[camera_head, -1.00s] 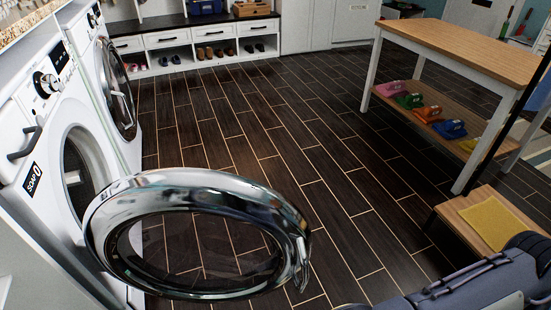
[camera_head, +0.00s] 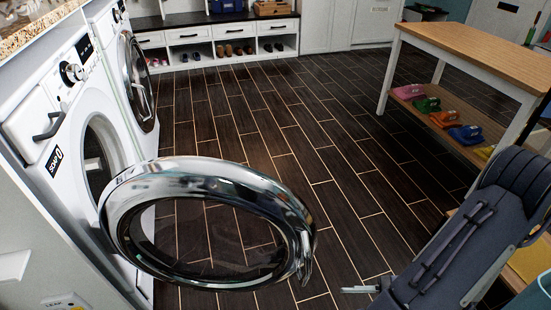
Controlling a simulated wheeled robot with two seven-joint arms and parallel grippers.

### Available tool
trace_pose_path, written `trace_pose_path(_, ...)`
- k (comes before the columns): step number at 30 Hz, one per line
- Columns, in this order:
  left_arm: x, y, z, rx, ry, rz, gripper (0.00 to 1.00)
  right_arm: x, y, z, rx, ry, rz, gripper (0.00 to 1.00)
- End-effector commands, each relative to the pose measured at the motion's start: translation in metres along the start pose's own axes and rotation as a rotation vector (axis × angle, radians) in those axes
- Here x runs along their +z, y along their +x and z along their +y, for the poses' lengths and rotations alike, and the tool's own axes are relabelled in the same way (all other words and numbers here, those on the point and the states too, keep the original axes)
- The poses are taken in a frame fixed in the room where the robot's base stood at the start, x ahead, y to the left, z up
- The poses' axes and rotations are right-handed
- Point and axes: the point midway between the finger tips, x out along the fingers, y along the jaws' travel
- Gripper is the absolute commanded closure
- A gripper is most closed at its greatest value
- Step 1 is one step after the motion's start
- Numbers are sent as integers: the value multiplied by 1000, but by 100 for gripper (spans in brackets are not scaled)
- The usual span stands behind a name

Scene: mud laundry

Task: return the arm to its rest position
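My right arm (camera_head: 455,240) comes in at the lower right as a dark grey link. A small pale metal piece, seemingly part of my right gripper (camera_head: 358,289), shows at its lower end near the bottom edge. Most of that gripper is hidden or out of frame, so I cannot tell its opening or whether it holds anything. My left arm and gripper are not in view. The front washer (camera_head: 62,130) stands at the left with its round chrome-rimmed door (camera_head: 215,185) swung wide open. My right arm is to the right of this door, with floor visible between them.
A second washer (camera_head: 128,70) with its round door stands behind the first. A wooden table (camera_head: 480,50) at the right has several coloured items on its lower shelf. A shoe bench (camera_head: 220,30) lines the back. The dark tiled floor (camera_head: 330,150) between is clear.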

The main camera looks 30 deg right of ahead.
Motion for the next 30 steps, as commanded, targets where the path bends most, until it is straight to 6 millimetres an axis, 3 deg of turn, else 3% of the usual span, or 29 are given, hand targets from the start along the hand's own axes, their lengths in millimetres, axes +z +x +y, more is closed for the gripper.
trace_pose_path(6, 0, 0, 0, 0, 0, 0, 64, 38, 37, -21, 528, -403, 108, 59)
trace_pose_path(12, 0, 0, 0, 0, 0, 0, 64, 68, 61, -37, 839, -883, 283, 59)
trace_pose_path(19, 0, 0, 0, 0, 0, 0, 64, 98, 78, -54, 906, -1299, 429, 59)
trace_pose_path(29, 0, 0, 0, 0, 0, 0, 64, 143, 94, -70, 802, -1730, 547, 59)
trace_pose_path(30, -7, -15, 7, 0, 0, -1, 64, 157, 90, -76, 812, -1709, 546, 59)
